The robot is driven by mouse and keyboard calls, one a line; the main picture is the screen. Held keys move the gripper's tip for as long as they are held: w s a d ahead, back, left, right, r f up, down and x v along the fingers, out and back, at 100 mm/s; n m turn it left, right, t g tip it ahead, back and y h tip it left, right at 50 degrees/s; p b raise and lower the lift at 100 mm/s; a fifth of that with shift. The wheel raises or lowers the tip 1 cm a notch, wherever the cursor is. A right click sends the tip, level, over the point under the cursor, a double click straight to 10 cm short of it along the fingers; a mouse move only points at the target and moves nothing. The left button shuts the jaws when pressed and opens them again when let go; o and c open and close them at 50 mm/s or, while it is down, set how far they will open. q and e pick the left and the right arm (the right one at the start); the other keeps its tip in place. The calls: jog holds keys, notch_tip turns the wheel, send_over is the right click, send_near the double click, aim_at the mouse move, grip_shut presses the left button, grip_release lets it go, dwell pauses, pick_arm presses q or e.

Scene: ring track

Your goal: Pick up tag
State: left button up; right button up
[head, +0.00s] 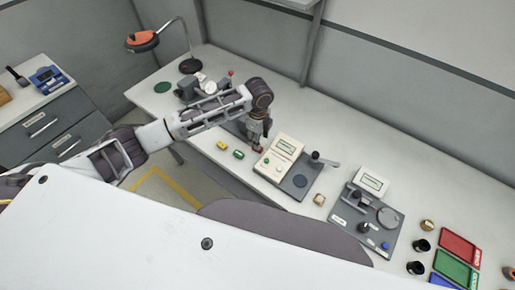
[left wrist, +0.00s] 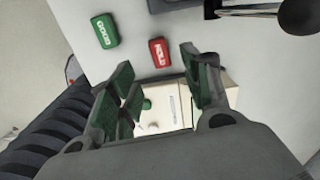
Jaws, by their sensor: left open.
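A red tag marked HOLD (left wrist: 159,53) lies on the white bench top in the left wrist view, and a bit of it shows in the head view (head: 258,149). A green tag marked GOOD (left wrist: 105,30) lies to its left; it also shows in the head view (head: 238,154). A yellow tag (head: 222,145) lies left of the green one. My left gripper (left wrist: 155,62) is open, pointing down over the bench, with the red tag showing between its fingertips. I see nothing held. The gap between fingertips and tag is hard to judge. My right gripper is in neither view.
A cream device with a screen (head: 286,147) stands just right of the gripper on a grey base. A second grey device (head: 365,218), black cups and red, green and blue trays (head: 459,247) are farther right. An orange lamp (head: 143,41) stands at the back left.

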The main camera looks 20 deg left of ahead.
pick_arm(q)
jog(key=shift+f, duration=0.6)
jog(key=shift+f, duration=0.1)
jog(key=shift+w+f+p, duration=0.1)
jog(key=shift+f+p, duration=0.3)
jog(key=shift+f, duration=2.1)
jog(key=shift+c, duration=0.2)
jog(key=c, duration=0.9)
